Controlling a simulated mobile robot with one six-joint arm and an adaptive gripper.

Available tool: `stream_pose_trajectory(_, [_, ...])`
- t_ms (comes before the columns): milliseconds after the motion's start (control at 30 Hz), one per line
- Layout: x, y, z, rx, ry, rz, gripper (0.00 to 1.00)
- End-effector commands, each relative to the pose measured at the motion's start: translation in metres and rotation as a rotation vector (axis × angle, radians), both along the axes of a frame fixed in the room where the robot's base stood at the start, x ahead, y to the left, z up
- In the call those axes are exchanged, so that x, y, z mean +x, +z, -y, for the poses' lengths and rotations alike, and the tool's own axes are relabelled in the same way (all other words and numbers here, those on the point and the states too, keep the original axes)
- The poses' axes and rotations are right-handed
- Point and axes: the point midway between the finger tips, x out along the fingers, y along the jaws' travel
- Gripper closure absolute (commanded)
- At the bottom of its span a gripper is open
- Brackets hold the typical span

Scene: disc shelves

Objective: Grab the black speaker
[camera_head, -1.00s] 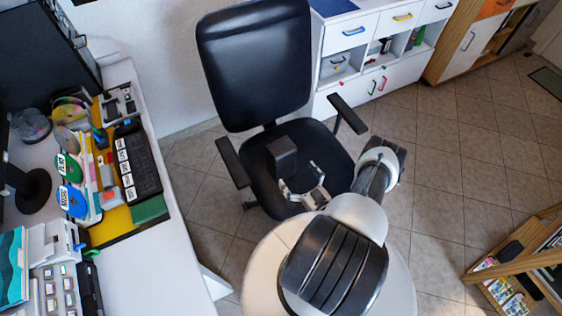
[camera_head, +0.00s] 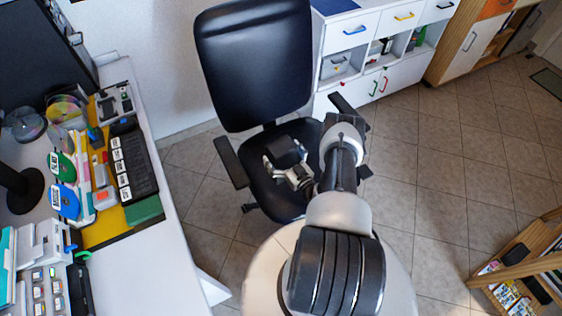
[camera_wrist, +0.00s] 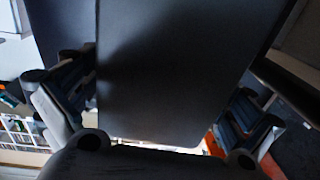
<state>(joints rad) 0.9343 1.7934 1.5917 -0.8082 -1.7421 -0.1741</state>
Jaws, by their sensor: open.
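The black speaker (camera_head: 284,149) is a dark box on the seat of the black office chair. My gripper (camera_head: 287,166) is open at the near side of the speaker, with one finger to its left and one to its right. In the wrist view the speaker (camera_wrist: 180,65) is a large dark face filling the middle, and the gripper (camera_wrist: 150,100) has its fingers spread on either side of it. I cannot tell whether either finger touches it. The speaker's underside is hidden.
The chair's backrest (camera_head: 254,62) stands behind the speaker, with the left armrest (camera_head: 231,162) close by. My arm covers part of the right armrest. A cluttered white desk (camera_head: 150,265) is on the left, white drawers (camera_head: 357,40) behind. The tiled floor at right is mostly clear.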

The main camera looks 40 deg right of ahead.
Motion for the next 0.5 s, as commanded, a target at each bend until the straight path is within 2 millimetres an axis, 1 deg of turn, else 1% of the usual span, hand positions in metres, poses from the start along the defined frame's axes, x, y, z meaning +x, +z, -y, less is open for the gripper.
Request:
stream_pose_trajectory(100, [-0.0002,0.0005,0.0003,0.000,0.000,0.000,0.00])
stream_pose_trajectory(133, [-0.0002,0.0005,0.0003,0.000,0.000,0.000,0.01])
stream_pose_trajectory(500, [-0.0005,0.0004,0.0002,0.000,0.000,0.000,0.26])
